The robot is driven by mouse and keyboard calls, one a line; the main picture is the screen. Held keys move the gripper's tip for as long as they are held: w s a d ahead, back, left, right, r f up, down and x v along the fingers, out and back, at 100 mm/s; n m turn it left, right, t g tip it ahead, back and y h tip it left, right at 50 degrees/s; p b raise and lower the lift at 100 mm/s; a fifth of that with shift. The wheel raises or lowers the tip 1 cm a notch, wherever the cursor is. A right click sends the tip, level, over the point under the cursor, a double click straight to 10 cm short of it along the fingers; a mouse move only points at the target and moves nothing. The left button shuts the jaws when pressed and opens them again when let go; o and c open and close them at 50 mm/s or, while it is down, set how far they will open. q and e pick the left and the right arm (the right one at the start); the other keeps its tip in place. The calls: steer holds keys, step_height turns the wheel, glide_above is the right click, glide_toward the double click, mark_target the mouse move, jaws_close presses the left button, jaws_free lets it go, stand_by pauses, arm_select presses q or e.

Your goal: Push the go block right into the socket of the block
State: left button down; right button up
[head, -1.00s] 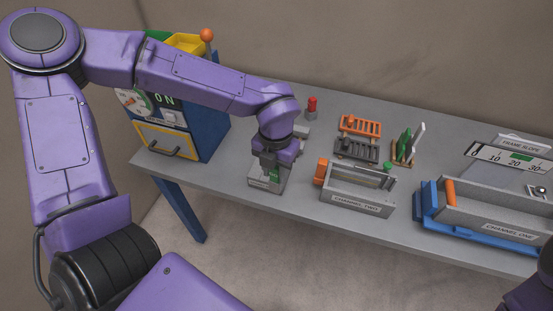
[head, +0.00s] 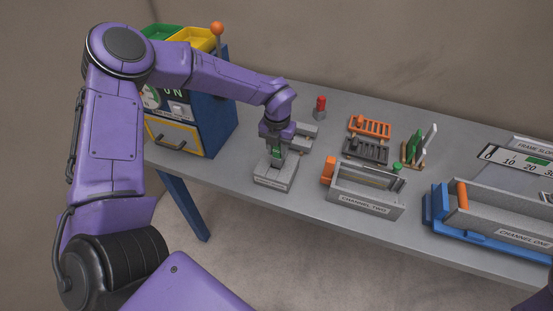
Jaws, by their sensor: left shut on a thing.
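The go block (head: 276,153), a grey piece with a green mark, stands upright in my left gripper (head: 276,148), which is shut on it. Below it, the grey block with the socket (head: 275,177) sits on the table near the front edge. The go block's lower end is over or at the top of that block; I cannot tell whether it is inside the socket. The fingers partly hide the go block, and the socket opening is not clear to see. My right gripper does not show.
Grey blocks (head: 304,136) stand just behind the gripper. The channel two fixture (head: 366,190) is to the right, with the orange and dark racks behind it. A blue cabinet (head: 212,110) stands at left. Bare table (head: 225,167) lies between cabinet and socket block.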

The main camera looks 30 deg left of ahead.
mark_target(276, 157)
arm_select(q)
steer(key=f, duration=0.1)
steer(key=s+f+b, duration=0.1)
steer(key=f, duration=0.1)
steer(key=shift+f, duration=0.1)
steer(key=shift+s, duration=0.1)
steer(key=c, duration=0.9)
jaws_free()
steer(key=shift+o, duration=0.7)
steer(key=shift+w+a+f, duration=0.1)
steer(key=shift+w+a, duration=0.05)
steer(key=shift+w, duration=0.1)
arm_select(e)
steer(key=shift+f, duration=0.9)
